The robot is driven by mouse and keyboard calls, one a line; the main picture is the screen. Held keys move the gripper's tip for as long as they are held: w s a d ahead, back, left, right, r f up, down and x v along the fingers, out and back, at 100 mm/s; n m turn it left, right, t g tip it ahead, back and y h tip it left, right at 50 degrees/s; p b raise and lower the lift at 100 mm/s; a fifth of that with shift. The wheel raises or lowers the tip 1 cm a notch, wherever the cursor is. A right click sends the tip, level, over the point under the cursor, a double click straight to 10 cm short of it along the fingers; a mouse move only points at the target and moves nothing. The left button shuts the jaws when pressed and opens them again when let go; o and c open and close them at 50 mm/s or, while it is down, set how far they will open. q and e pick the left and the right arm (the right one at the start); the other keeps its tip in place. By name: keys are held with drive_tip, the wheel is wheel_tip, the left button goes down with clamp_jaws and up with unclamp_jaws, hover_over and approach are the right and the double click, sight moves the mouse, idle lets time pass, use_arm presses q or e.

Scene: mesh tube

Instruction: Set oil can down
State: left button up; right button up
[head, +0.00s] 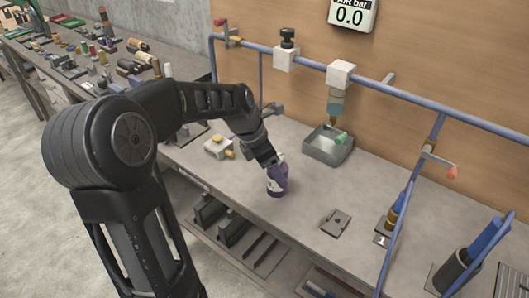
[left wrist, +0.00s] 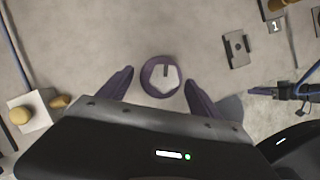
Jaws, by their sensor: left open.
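The oil can looks like a small purple round body (head: 278,187) with a pale patch, standing upright on the grey workbench (head: 300,225) near its front edge. In the left wrist view, its purple rim and whitish top (left wrist: 160,77) show from above. My left gripper (head: 274,168) is at the can, reaching down from the left. In the left wrist view its two purple fingers (left wrist: 158,92) are spread on either side of the can, with a visible gap on each side. The gripper partly hides the can in the head view.
A grey metal tray (head: 328,147) stands behind the can under a blue pipe (head: 430,108). A white block with a yellow knob (head: 218,147) is left of it, and a flat dark plate (head: 336,222) right. Bench around the can is clear.

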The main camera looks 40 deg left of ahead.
use_arm(q)
drive_tip(key=v, duration=0.8)
drive_tip(key=shift+r+b, duration=0.35)
drive_tip(key=shift+s+a, duration=0.2)
